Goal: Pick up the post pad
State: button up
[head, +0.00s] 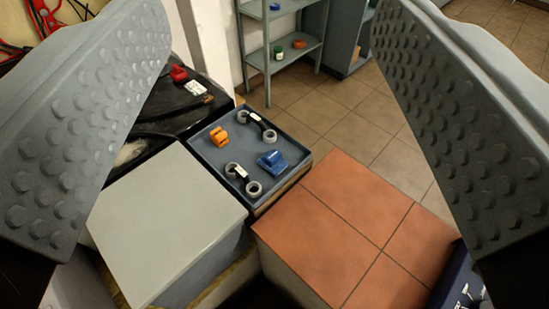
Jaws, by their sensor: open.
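My gripper (271,45) is open, its two grey studded fingers wide apart at the left and right of the head view. Nothing is between the fingertips; the scene shows beyond them. A blue-grey tray (221,143) lies beyond. In it are an orange piece (218,137), a blue block-like piece (272,162) and two dark straps with grey rings at their ends, one at the back (262,127) and one at the front (242,179). I cannot tell for sure which thing is the post pad. The gripper touches none of these.
A pale grey box top (165,225) is left of the tray, and a terracotta-tiled top (345,225) is right; both look clear. A black surface (165,105) holds a red item (179,73). A grey shelf (285,57) with small items stands behind. Tiled floor is free at right.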

jog(key=shift+o, duration=0.3)
jog(key=m+g, duration=0.9)
jog(key=g, duration=0.8)
send_over(273, 155)
jog(key=f, duration=3.4)
jog(key=shift+w+d+f, duration=0.1)
jog(key=shift+d+f, duration=0.1)
jog(key=shift+f, duration=0.1)
jog(key=shift+a+f, duration=0.2)
jog(key=shift+f, duration=2.55)
jog(key=shift+c, duration=0.2)
jog(key=c, duration=0.8)
jog(key=shift+o, duration=0.2)
